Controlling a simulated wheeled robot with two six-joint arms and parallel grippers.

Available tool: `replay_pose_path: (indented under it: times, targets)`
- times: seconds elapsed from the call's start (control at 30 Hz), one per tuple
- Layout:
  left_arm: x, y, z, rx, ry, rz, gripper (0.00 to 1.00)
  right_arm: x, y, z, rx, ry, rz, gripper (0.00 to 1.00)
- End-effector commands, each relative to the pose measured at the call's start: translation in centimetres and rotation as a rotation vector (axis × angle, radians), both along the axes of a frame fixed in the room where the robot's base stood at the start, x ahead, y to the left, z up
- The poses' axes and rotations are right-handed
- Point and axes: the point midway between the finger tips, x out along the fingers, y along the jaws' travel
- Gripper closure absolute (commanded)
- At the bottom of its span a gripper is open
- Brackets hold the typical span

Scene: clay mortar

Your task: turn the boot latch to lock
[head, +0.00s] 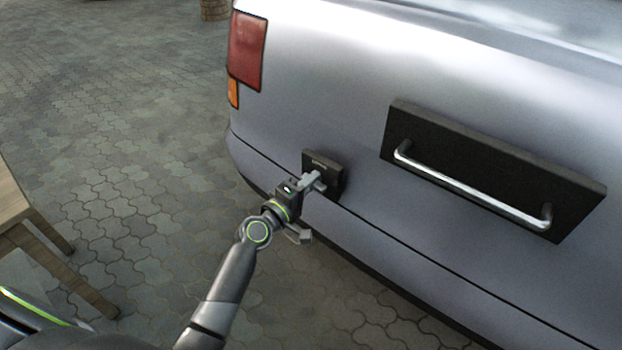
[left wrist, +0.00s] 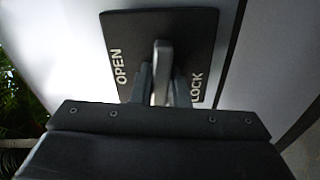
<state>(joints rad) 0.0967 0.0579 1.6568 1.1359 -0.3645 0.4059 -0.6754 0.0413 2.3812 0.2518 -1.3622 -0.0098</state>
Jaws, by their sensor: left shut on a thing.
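The boot latch is a black plate (head: 324,168) on the silver car's rear, left of the big handle. In the left wrist view the plate (left wrist: 195,28) carries the words OPEN at left and LOCK at right. My right gripper is not in view.
A black panel (head: 480,150) with a chrome bar handle (head: 475,190) is on the boot to the right. The red tail light (head: 247,52) is at upper left. A wooden table (head: 14,208) stands at the left edge. The paving (head: 130,120) between is clear.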

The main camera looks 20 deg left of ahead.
Motion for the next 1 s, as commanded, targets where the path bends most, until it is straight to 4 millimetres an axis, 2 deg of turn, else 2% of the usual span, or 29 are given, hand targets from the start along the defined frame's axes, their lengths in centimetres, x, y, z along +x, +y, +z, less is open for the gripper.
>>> replay_pose_path:
  times: [0.3, 0.83, 0.87, 1.0]
  targets:
    - [-0.05, 0.04, -0.22, -0.107, 0.042, 0.000, 1.00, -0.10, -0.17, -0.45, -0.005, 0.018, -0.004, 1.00]
    - [-0.06, 0.02, -0.28, -0.128, 0.050, 0.000, 1.00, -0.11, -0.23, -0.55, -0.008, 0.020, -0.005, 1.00]
    - [-0.06, 0.02, -0.28, -0.128, 0.050, 0.000, 0.82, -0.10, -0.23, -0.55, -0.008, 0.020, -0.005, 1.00]
    - [-0.05, 0.01, -0.23, -0.126, 0.048, 0.000, 0.64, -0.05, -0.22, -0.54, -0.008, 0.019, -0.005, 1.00]
